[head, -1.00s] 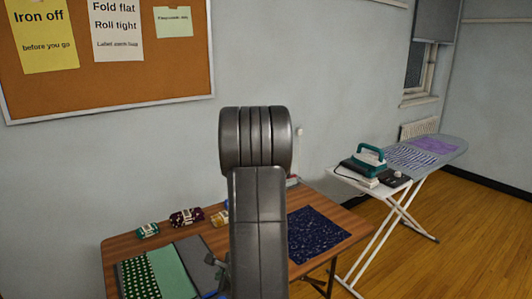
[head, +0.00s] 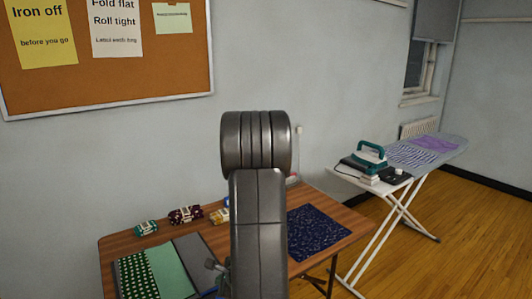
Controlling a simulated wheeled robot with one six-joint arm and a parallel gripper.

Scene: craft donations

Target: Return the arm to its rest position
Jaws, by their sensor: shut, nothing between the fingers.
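My arm rises in the middle of the head view, bent at a thick dark grey joint, with a link coming down toward me. My gripper is not visible; the arm's own links may hide it. A small grey part and a bit of blue show at the left edge of the lower link, too little to tell what they are. Behind the arm stands a wooden table (head: 118,246).
The table holds a green dotted and plain cloth stack (head: 158,272), several small banded bundles (head: 186,215) and a navy patterned cloth (head: 315,231). To the right, an ironing board (head: 450,147) carries a teal iron (head: 369,156). Wooden floor (head: 470,240) lies open at right.

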